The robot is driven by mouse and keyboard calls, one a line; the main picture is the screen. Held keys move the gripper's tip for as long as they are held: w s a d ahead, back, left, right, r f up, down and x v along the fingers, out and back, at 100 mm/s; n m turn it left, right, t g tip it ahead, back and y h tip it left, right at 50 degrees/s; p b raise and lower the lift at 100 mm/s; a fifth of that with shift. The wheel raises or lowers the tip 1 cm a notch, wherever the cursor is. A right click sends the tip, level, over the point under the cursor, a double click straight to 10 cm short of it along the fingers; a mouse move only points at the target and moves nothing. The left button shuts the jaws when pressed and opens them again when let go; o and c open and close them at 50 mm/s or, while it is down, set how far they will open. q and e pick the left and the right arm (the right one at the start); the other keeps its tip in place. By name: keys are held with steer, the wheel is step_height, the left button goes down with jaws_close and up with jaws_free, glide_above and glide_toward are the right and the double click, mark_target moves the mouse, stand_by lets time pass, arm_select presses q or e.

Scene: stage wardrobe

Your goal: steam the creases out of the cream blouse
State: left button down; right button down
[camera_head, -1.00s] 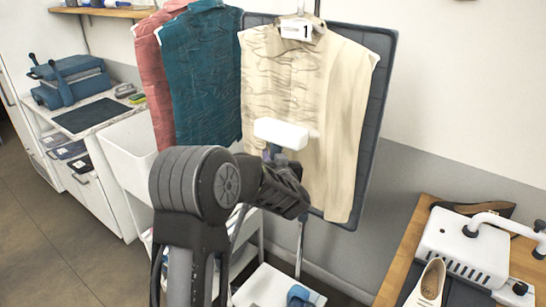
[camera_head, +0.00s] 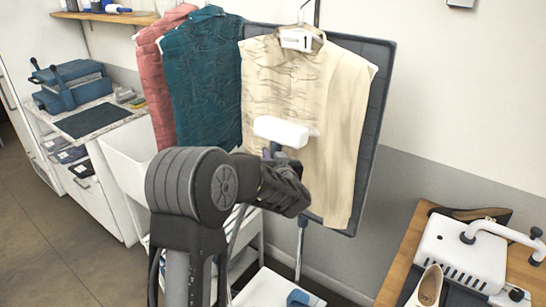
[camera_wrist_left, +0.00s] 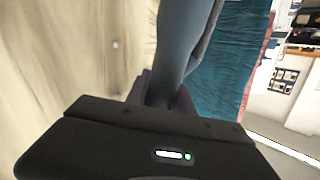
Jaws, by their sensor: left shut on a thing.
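The cream blouse (camera_head: 345,125) hangs on a hanger against a dark padded board, with a white "1" tag (camera_head: 296,40) at its collar. Creases show on its left part and upper middle; its right part looks smoother. My left gripper (camera_head: 275,153) is shut on the steamer, whose white head (camera_head: 281,131) is in front of the blouse's middle. I cannot tell whether the head touches the cloth. My arm hides the blouse's lower left. In the left wrist view the steamer's grey handle (camera_wrist_left: 183,45) rises between the fingers, with the blouse (camera_wrist_left: 70,60) behind. My right gripper is not in view.
A teal garment (camera_head: 205,90) and a pink one (camera_head: 160,110) hang close on the left. A white stand is below, partly behind my arm. A wooden table (camera_head: 398,270) with a white device (camera_head: 462,250) and shoes is at lower right. A counter with a blue machine (camera_head: 75,85) is far left.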

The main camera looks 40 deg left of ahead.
mark_target(273, 121)
arm_select(q)
steer(key=shift+r, duration=0.95)
steer(key=shift+r, duration=2.35)
steer(key=shift+r, duration=2.4)
steer(key=shift+r, duration=2.4)
